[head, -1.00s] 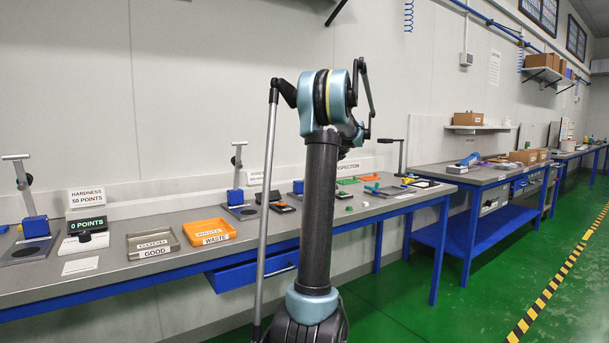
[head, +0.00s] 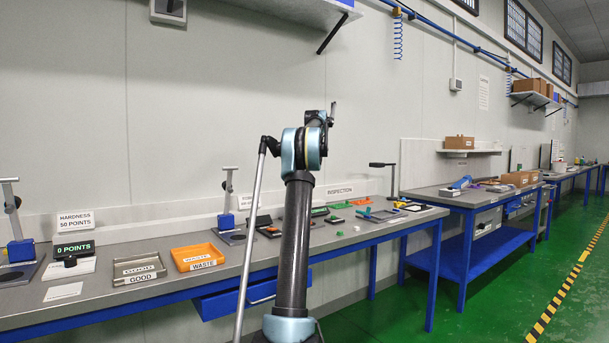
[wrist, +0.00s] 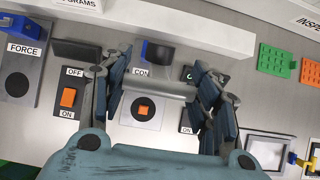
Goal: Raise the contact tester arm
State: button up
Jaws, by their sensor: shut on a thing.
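In the wrist view the contact tester shows as a pale plate with a dark block (wrist: 147,57) at its back and a label reading "CON", partly covered. A pale grey bar, the contact tester arm (wrist: 165,88), crosses between my fingers. An orange square (wrist: 143,110) on a dark pad lies just in front of the bar. My gripper (wrist: 160,80) is shut on the contact tester arm, one dark blue finger at each end. How high the arm stands is hard to tell from above. In the head view my own arm hides my gripper.
An orange switch (wrist: 68,97) marked OFF/ON lies left of my gripper; another switch is partly hidden at right. The force tester (wrist: 17,84) stands further left. An orange waste tray (head: 197,258) sits on the bench.

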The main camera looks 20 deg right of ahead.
jog(key=shift+w+a+r, duration=0.1)
jog(key=shift+w+r, duration=0.05)
jog(key=shift+w, duration=0.35)
jog(key=shift+w+r, duration=0.15)
jog(key=shift+w, duration=0.3)
jog(key=o, duration=1.5)
jog(key=v, duration=1.2)
jog(key=shift+a, duration=0.1)
jog(key=shift+f, duration=0.1)
